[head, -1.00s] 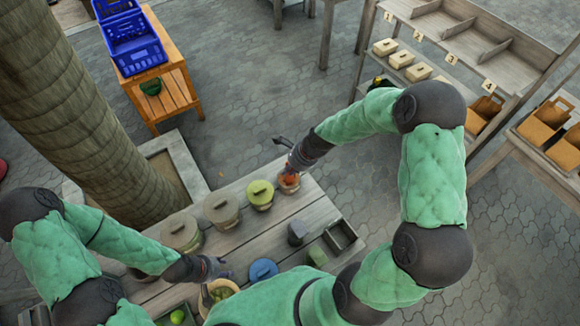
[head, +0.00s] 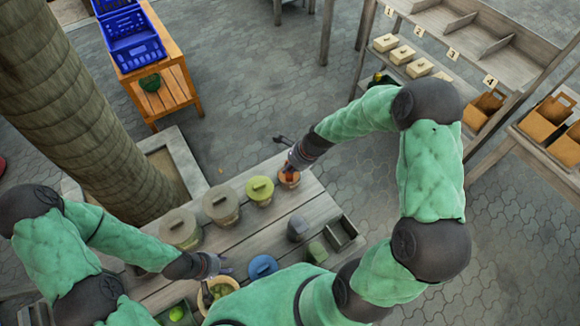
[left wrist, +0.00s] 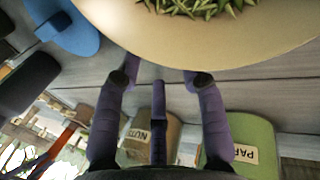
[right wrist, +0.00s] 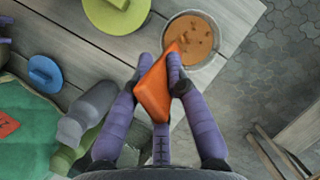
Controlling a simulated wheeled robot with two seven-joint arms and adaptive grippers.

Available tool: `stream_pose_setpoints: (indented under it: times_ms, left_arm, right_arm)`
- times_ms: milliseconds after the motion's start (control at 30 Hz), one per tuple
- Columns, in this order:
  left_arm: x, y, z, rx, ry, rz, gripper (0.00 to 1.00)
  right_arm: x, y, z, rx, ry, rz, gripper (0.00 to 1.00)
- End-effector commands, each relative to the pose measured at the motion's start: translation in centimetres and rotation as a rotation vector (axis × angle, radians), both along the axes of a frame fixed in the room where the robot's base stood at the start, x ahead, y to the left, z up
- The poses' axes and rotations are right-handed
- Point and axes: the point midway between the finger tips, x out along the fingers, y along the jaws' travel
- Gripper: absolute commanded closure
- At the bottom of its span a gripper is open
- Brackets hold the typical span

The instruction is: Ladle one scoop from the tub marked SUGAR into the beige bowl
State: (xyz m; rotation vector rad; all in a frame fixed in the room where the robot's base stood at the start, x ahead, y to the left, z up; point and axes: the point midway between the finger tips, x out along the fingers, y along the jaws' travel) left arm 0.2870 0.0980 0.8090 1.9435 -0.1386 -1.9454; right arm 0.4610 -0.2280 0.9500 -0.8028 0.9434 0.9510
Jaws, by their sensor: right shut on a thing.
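My right gripper (right wrist: 168,65) is shut on an orange wedge-shaped thing (right wrist: 153,90); I cannot tell whether it is the ladle. It is beside and partly over an open tub (right wrist: 198,38) with orange-brown contents, at the far end of the table (head: 289,182). No SUGAR label is readable. The beige bowl (head: 232,284) holds green pieces; its rim fills the top of the left wrist view (left wrist: 200,52). My left gripper (left wrist: 160,80) is open, its fingers apart close to the bowl's rim.
Lidded tubs stand in a row: two grey-beige (head: 180,229) (head: 221,205) and one yellow-green (head: 260,191). A blue lid (head: 263,267), a grey block-like thing (head: 297,229), a green one (head: 316,252) and a dark tray (head: 343,233) are nearer. Labels NUTS and PAR… show in the left wrist view.

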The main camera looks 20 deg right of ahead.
Motion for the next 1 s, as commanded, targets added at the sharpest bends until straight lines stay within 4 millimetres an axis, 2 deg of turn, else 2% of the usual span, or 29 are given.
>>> stream_pose_setpoints:
  times_ms: [167, 1000]
  left_arm:
    - [0.0, 0.0, 0.5, 0.0, 0.0, 0.0, 0.6]
    - [0.0, 0.0, 9.1, 0.0, 0.0, 0.0, 0.6]
  right_arm:
    - [0.0, 0.0, 0.5, 0.0, 0.0, 0.0, 1.0]
    - [0.0, 0.0, 8.8, 0.0, 0.0, 0.0, 1.0]
